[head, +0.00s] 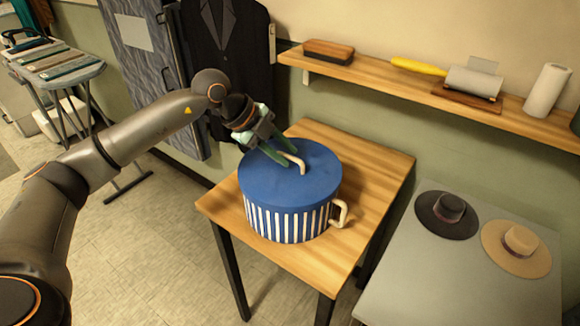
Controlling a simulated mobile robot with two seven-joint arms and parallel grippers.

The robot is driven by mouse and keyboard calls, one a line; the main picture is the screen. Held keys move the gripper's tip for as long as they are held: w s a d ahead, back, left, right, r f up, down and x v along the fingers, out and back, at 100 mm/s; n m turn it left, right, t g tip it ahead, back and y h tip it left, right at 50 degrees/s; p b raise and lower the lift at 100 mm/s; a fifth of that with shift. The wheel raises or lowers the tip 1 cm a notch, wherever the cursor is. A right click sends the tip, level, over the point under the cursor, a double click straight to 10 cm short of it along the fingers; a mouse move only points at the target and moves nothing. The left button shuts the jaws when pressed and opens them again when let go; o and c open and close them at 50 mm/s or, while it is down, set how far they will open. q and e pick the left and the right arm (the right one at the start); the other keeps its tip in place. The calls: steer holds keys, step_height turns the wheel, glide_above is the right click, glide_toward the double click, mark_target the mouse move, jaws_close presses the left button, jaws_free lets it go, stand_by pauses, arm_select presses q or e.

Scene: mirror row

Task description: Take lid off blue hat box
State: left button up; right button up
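The blue hat box (285,222) stands upright on a small wooden table, with blue and white striped sides and a cream side handle (341,213). Its plain blue lid (275,185) sits on top and has a cream, bar-like handle (300,165). My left gripper (290,157) reaches in from the left above the back of the lid. Its two green fingers are apart, with the far end of the lid handle near or between them. I cannot tell whether they touch it. My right gripper is not in view.
The wooden table (377,170) has free room right of the box. A grey table (450,285) at right holds a dark hat (447,214) and a tan hat (516,247). A wall shelf (400,88) runs behind, holding a brush (328,50) and rollers. A dark jacket (235,60) hangs behind my arm.

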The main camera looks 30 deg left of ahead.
arm_select(q)
steer(key=shift+w+d+f, duration=0.2)
steer(key=shift+d+f, duration=0.05)
steer(key=shift+f, duration=0.15)
jaws_close()
